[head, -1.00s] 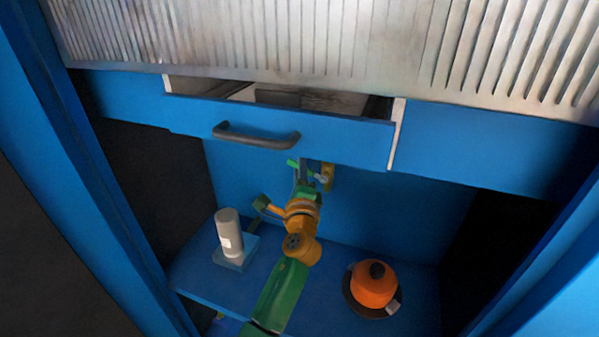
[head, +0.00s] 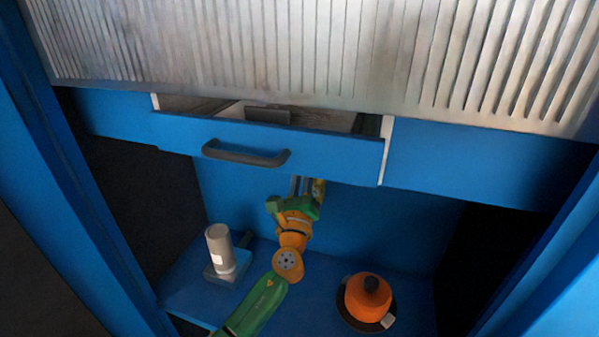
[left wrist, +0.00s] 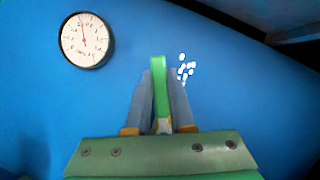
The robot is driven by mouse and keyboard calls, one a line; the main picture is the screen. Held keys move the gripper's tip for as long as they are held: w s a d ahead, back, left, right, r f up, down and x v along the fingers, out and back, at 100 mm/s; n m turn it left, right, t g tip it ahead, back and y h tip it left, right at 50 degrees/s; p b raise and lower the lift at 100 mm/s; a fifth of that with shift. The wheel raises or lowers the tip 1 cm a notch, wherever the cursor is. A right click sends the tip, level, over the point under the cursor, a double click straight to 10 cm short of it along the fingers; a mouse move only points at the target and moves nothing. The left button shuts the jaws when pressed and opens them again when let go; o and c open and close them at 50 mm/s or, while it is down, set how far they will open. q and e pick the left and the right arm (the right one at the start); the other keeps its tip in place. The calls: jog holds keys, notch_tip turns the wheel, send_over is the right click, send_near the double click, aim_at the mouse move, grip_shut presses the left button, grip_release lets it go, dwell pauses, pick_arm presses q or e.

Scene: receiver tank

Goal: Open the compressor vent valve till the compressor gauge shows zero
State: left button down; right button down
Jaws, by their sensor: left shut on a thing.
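The vent valve's green lever (left wrist: 160,88) stands upright between the fingers of my left gripper (left wrist: 160,100) in the left wrist view. The gripper is shut on it. The valve body is mostly hidden behind the gripper there. In the head view my left gripper (head: 306,186) reaches the back wall just under the drawer, beside a small yellow part (head: 319,187). The round white gauge (left wrist: 86,40) is on the blue wall at the upper left of the wrist view; its needle points nearly straight up, and its figures are too small to read. My right gripper is not in view.
A partly open blue drawer (head: 340,158) with a dark handle (head: 245,154) hangs above my arm. A grey cylinder (head: 220,248) stands left on the shelf, an orange pot-like object (head: 368,297) right. White spots (left wrist: 185,68) show beside the lever.

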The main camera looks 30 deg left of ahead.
pick_arm(q)
jog(key=shift+d+r+m, duration=0.15)
jog(key=shift+r+m, duration=0.2)
jog(key=shift+m, duration=0.15)
jog(key=c, duration=0.8)
grip_release()
jog(key=shift+w+f, duration=0.1)
jog(key=shift+f, duration=0.1)
jog(key=b+v, duration=0.1)
jog(key=v, duration=0.6)
